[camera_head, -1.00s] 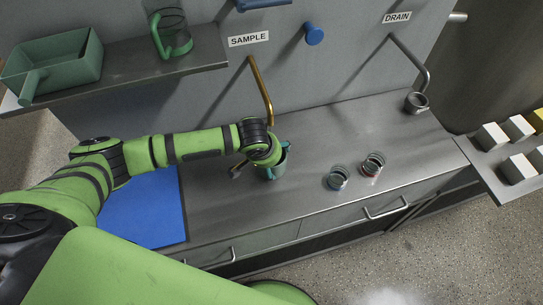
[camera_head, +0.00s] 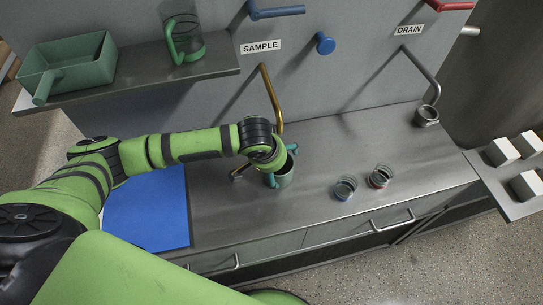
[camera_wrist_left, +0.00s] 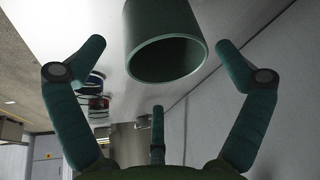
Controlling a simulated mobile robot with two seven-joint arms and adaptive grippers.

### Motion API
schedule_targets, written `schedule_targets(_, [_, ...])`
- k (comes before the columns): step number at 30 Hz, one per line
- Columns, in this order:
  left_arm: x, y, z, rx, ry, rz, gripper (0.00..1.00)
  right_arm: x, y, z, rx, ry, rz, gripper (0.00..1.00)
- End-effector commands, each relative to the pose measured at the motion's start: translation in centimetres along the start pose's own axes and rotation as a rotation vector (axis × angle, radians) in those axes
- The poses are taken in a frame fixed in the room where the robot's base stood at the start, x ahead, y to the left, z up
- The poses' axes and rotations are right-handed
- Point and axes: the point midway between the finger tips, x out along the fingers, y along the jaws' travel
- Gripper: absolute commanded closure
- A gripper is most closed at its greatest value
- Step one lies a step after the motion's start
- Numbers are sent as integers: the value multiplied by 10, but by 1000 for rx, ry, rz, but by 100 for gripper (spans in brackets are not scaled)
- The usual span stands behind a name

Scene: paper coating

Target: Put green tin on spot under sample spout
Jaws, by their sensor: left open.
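The green tin (camera_head: 286,177) stands upright on the steel counter, close to the lower end of the brass sample spout (camera_head: 271,98). My left gripper (camera_head: 281,166) is at the tin, and its wrist partly hides it. In the left wrist view, the tin (camera_wrist_left: 165,42) shows its open mouth between and beyond the spread fingers of my left gripper (camera_wrist_left: 160,46). The fingers are open with visible gaps on both sides of the tin. The spot under the spout is not visible. My right gripper is not in view.
Two small glass jars, one blue-based (camera_head: 345,187) and one red-based (camera_head: 380,176), stand right of the tin. A blue mat (camera_head: 147,210) lies at left. A shelf (camera_head: 140,72) holds a green scoop (camera_head: 68,68) and a green-handled jug (camera_head: 184,40). The counter's right part is clear.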

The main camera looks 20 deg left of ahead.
Motion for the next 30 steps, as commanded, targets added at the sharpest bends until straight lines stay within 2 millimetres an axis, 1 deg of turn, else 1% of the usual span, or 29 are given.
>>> schedule_targets(1, [-12, 0, -1, 2, 5, 0, 0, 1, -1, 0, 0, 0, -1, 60])
schedule_targets(6, [-47, 0, 0, 2, 5, 0, 0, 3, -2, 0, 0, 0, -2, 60])
schedule_targets(9, [-62, 0, -1, 1, 3, 0, 0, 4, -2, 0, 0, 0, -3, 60])
schedule_targets(12, [-71, 0, 0, 0, 2, 0, 0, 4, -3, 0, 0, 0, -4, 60])
schedule_targets(17, [-76, 0, 0, 0, 1, -2, 0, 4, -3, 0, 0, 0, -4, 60])
schedule_targets(30, [-76, 0, 0, 0, 1, -1, 0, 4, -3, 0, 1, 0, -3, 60])
